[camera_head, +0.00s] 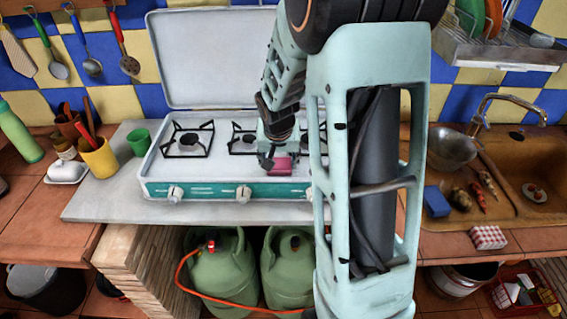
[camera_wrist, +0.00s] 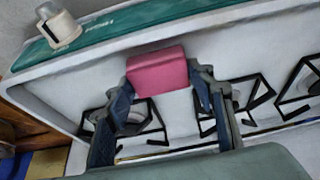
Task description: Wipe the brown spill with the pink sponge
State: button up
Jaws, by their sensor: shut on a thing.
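My gripper (camera_head: 271,158) is over the front middle of the white stove top (camera_head: 213,170). It is shut on the pink sponge (camera_head: 282,164). In the wrist view the sponge (camera_wrist: 158,72) sits between the two dark fingers of my gripper (camera_wrist: 160,84), near the stove's green front panel. I cannot tell whether the sponge touches the stove top. No brown spill shows in either view; my arm hides the right part of the stove in the head view.
Black burner grates (camera_head: 188,139) stand on the stove behind my gripper. The open stove lid (camera_head: 212,58) rises at the back. A green cup (camera_head: 139,141) and a yellow cup (camera_head: 99,157) stand to the left. A metal bowl (camera_head: 452,149) and a blue sponge (camera_head: 437,202) are near the sink.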

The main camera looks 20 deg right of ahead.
jog(key=shift+w+a+b, duration=0.3)
jog(key=shift+a+b, duration=0.15)
jog(key=shift+a, duration=0.3)
jog(key=shift+w+a+b, duration=0.25)
jog(key=shift+a+b, duration=0.2)
jog(key=shift+a, duration=0.25)
jog(key=shift+d, duration=0.1)
jog(key=shift+s+d+p, duration=0.3)
jog(key=shift+s+d, duration=0.05)
jog(key=shift+d, duration=0.55)
jog(key=shift+s+d+p, duration=0.25)
jog(key=shift+s+d, duration=0.15)
jog(key=shift+d, duration=0.45)
jog(key=shift+s+d+p, duration=0.3)
jog(key=shift+s+d, duration=0.05)
jog(key=shift+d, duration=0.55)
jog(key=shift+w+a+b, duration=0.4)
jog(key=shift+a+b, duration=0.2)
jog(key=shift+a, duration=0.3)
jog(key=shift+w+a+b, duration=0.35)
jog(key=shift+a+b, duration=0.2)
jog(key=shift+a, duration=0.4)
jog(key=shift+w+a+b, duration=0.4)
jog(key=shift+a+b, duration=0.2)
jog(key=shift+a, duration=0.3)
